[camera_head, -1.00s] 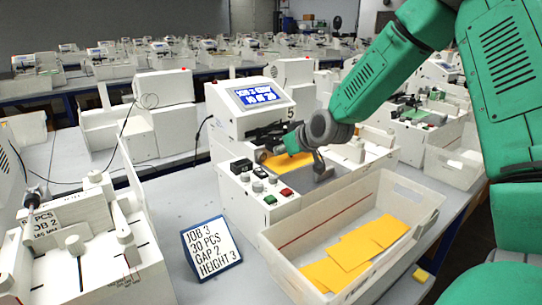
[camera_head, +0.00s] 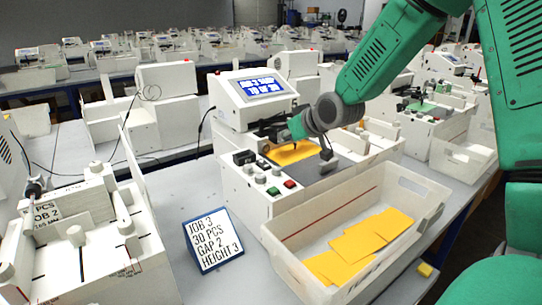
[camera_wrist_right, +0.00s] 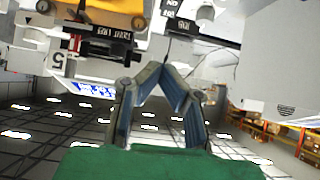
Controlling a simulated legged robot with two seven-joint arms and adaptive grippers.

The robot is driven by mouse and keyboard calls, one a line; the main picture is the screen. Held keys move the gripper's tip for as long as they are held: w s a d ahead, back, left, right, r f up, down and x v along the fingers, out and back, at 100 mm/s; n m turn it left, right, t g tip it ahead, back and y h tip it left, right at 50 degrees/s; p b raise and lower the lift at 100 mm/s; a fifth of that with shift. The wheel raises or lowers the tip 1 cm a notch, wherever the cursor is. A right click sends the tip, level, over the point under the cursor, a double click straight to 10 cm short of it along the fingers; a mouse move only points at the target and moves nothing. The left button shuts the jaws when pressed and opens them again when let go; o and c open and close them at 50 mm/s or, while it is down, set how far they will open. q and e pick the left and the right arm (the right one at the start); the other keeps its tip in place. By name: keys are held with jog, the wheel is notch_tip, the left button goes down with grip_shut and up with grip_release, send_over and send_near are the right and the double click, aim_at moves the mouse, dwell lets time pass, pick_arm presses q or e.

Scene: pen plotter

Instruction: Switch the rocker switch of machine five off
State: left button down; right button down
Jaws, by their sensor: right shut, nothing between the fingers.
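Machine five (camera_head: 240,110) is the white machine in the middle of the head view, with a lit blue-and-white screen (camera_head: 262,87). Its front control panel has a small black switch-like part (camera_head: 244,158), grey knobs, a green button (camera_head: 273,191) and a red button (camera_head: 290,184). I cannot tell for sure which part is the rocker switch or its position. My right gripper (camera_head: 275,136) is over the machine, behind the panel and below the screen, apart from the panel controls. In the right wrist view its fingers (camera_wrist_right: 158,70) are shut and empty. My left gripper is out of view.
A white bin (camera_head: 300,255) with yellow cards stands in front of the machine. A job sign (camera_head: 214,240) stands left of it. Another white machine (camera_head: 80,245) fills the lower left. Bare table (camera_head: 170,195) shows between them. More machines stand behind.

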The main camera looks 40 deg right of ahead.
jog(key=shift+a, duration=0.15)
send_over(265, 163)
jog(key=f, duration=0.5)
jog(key=shift+s+f, duration=0.4)
jog(key=shift+w+f, duration=0.2)
jog(key=shift+f, duration=0.45)
jog(key=shift+w+f, duration=0.15)
jog(key=shift+f, duration=0.45)
jog(key=shift+w+f, duration=0.1)
jog(key=shift+f, duration=0.8)
jog(key=shift+s+f+p, duration=0.2)
jog(key=shift+s+p, duration=0.1)
jog(key=shift+s, duration=0.65)
